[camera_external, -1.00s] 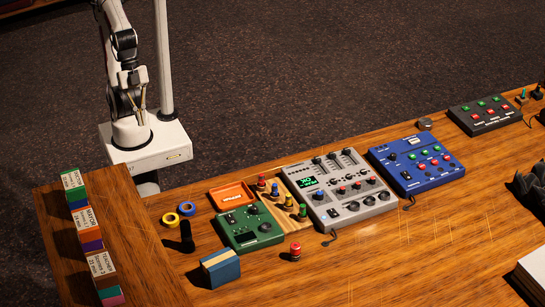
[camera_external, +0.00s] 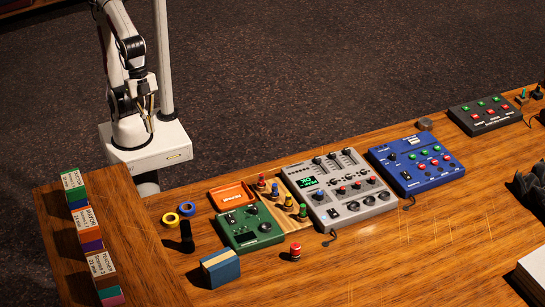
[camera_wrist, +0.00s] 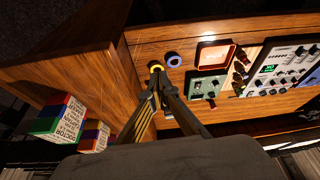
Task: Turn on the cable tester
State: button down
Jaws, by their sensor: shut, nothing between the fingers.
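A small green box (camera_external: 243,238) with dark knobs and a dark panel lies on the desk left of the grey mixer; it may be the cable tester, but its lettering is too small to read. It also shows in the wrist view (camera_wrist: 203,88), right of my fingers. My gripper (camera_external: 150,128) hangs above my white base, behind the desk's left end and well apart from the green box. In the wrist view my gripper (camera_wrist: 157,77) has its fingertips together and empty, overlapping a yellow ring in the picture. Whether the green box is on cannot be told.
An orange tray (camera_external: 231,194) and a wooden rack of coloured plugs (camera_external: 302,216) border the green box. A grey mixer (camera_external: 345,197) and a blue panel (camera_external: 417,165) lie to the right. A black upright object (camera_external: 187,238), a blue box (camera_external: 220,270) and a red-topped plug (camera_external: 295,252) stand nearby.

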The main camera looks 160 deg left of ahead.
jog(key=w+a+f+n+g, duration=0.1)
jog(key=w+a+f+g, duration=0.15)
jog(key=w+a, duration=0.55)
jog(key=m, duration=0.2)
send_over(230, 215)
jog(key=s, duration=0.3)
notch_tip(230, 215, down, 3)
jog(key=shift+w+t, duration=0.25)
jog(key=shift+t, duration=0.3)
jog(key=shift+f, duration=0.15)
jog(key=x, duration=0.8)
jog(key=s+x, duration=0.1)
jog(key=x, duration=0.3)
jog(key=shift+d+f, duration=0.25)
jog(key=shift+f, duration=0.7)
